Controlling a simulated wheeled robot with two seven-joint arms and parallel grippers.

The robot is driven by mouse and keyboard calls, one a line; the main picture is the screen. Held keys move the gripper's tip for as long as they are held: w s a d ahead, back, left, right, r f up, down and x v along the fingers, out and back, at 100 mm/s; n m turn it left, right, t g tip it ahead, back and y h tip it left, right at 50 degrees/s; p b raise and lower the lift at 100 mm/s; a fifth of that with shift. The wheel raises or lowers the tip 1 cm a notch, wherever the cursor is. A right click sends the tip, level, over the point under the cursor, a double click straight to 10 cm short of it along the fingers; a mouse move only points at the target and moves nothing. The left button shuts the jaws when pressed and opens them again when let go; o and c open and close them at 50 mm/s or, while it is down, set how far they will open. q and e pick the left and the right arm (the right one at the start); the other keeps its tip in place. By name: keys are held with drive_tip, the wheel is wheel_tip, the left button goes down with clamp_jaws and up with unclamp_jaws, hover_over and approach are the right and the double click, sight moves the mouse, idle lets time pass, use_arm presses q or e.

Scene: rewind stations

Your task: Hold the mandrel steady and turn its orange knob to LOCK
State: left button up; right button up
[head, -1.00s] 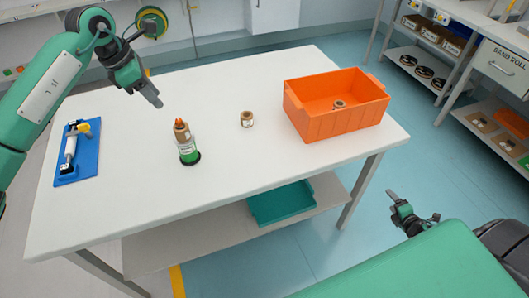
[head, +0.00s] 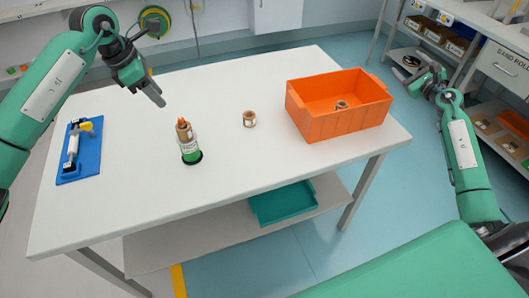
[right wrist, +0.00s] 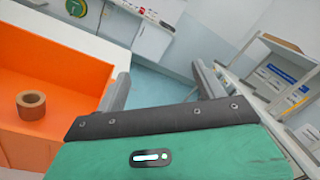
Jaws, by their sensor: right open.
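The mandrel (head: 189,150) stands upright on the white table, with a green lower part, a pale labelled band and a brown roll above. Its orange knob (head: 182,121) is a small tip on top; its setting is too small to read. My left gripper (head: 157,98) hangs above the table, up and left of the knob and apart from it; whether its fingers are open is unclear. My right gripper (head: 420,77) is raised right of the table, away from the mandrel. In the right wrist view it (right wrist: 163,85) is open and empty.
An orange bin (head: 335,122) with a brown roll (head: 342,105) in it stands on the table's right. Another roll (head: 249,119) sits mid-table. A blue board (head: 82,165) with a yellow-handled device lies at the left. The table's front is clear.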

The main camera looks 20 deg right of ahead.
drive_tip(key=w+a+r+n+t, duration=0.1)
drive_tip(key=w+a+r, duration=0.15)
drive_tip(key=r, duration=0.25)
drive_tip(key=w+a+r+t, duration=0.2)
drive_tip(key=a+r, duration=0.2)
drive_tip(key=r, duration=0.1)
drive_tip(key=w+a+r+n+t, duration=0.1)
drive_tip(key=w+a+r, duration=0.1)
drive_tip(key=a+r, duration=0.3)
drive_tip(key=w+a+f+n+y, duration=0.1)
drive_tip(key=w+a+n+y, duration=0.15)
drive_tip(key=a, duration=0.65)
drive_tip(key=m+g+y, duration=0.2)
drive_tip(key=g+y, duration=0.8)
drive_tip(key=y, duration=0.3)
approach(195, 144)
drive_tip(key=shift+s+d+r+h, duration=0.25)
drive_tip(key=shift+s+d+r, duration=0.05)
drive_tip(key=shift+s+d, duration=0.2)
drive_tip(key=shift+a, duration=0.25)
drive_tip(key=x, duration=1.3)
drive_tip(key=shift+w+a, duration=0.15)
